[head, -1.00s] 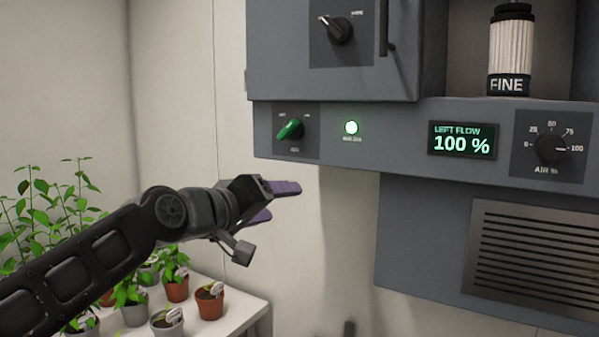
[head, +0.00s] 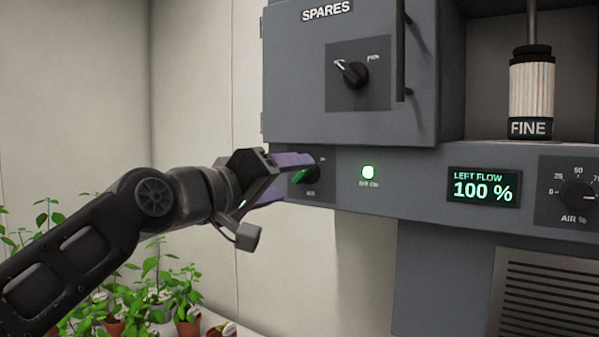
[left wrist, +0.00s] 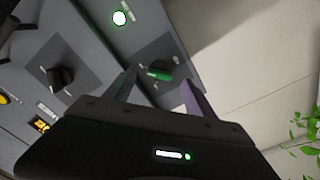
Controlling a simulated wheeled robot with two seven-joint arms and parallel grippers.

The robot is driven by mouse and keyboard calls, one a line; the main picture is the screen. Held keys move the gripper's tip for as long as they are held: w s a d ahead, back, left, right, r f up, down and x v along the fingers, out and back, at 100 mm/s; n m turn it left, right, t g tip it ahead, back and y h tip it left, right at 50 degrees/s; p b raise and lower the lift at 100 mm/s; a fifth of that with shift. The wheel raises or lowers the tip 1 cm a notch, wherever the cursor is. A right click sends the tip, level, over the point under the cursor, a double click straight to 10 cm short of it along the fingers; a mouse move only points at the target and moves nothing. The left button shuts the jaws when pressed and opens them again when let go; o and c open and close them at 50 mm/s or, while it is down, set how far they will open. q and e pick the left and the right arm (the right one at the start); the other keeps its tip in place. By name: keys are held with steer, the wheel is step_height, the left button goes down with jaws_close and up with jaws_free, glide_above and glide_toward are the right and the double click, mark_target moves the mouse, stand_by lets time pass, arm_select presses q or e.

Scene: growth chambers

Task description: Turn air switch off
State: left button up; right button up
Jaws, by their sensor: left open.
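The air switch (head: 304,175) is a green knob on a dark plate at the left end of the grey panel. In the left wrist view the green knob (left wrist: 158,71) shows between and just beyond the fingertips. My left gripper (head: 297,177) is open, with purple fingers reaching to the knob from the left, one above and one lower. They partly hide the knob and its plate in the head view. Whether they touch it I cannot tell. The green lamp (head: 368,172) right of the switch is lit. My right gripper is not in view.
A display (head: 483,188) reads LEFT FLOW 100 %. An AIR % dial (head: 577,195) is at the right. A SPARES door (head: 290,75) with a black knob (head: 354,73) and handle stands above the switch. Potted plants (head: 150,285) stand below left.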

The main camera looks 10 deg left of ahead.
mark_target(302, 177)
arm_select(q)
steer(key=shift+p+x, duration=0.5)
steer(key=shift+x, duration=1.5)
steer(key=c, duration=1.4)
